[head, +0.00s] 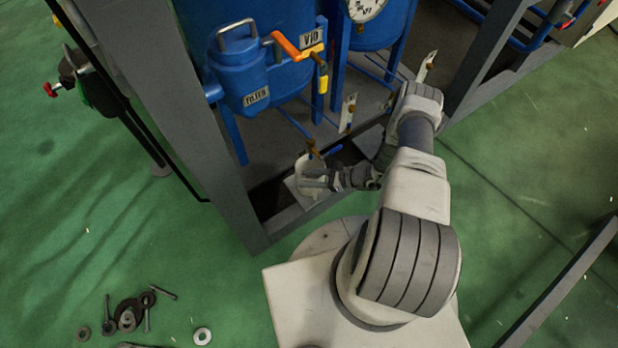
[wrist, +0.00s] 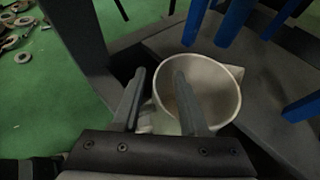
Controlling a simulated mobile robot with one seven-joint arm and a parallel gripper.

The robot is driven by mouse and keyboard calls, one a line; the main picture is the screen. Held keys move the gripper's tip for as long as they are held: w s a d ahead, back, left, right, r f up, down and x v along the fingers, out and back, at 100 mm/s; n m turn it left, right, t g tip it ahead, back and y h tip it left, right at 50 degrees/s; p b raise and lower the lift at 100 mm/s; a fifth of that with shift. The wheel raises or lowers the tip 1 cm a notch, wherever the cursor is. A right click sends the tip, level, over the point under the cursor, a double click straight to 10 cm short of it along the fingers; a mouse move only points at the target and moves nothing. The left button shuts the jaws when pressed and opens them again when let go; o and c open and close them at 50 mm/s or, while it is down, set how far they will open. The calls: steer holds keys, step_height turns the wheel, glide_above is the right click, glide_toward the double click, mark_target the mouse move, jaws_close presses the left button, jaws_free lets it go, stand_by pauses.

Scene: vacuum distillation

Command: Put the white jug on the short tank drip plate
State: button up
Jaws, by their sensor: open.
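The white jug (head: 311,163) stands upright on a pale square plate (head: 293,187) at the foot of the blue tank frame, below a small brass tap. In the wrist view the jug (wrist: 222,92) is open-topped and looks empty. My gripper (head: 316,179) is at the jug, with its jaws open. In the wrist view my gripper (wrist: 157,100) has one finger over the jug's mouth and the other outside its left side. Whether either finger touches the jug cannot be told. The jug's lower part is largely hidden by the fingers.
A large blue tank (head: 282,20) with an orange-handled valve stands behind the jug, and another blue tank with a gauge (head: 366,8) stands to its right. A grey frame post (head: 185,110) rises left of the jug. Loose metal parts (head: 128,313) lie on the green floor.

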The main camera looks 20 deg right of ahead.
steer(key=p+v, duration=0.3)
steer(key=v, duration=0.9)
steer(key=shift+r, duration=0.15)
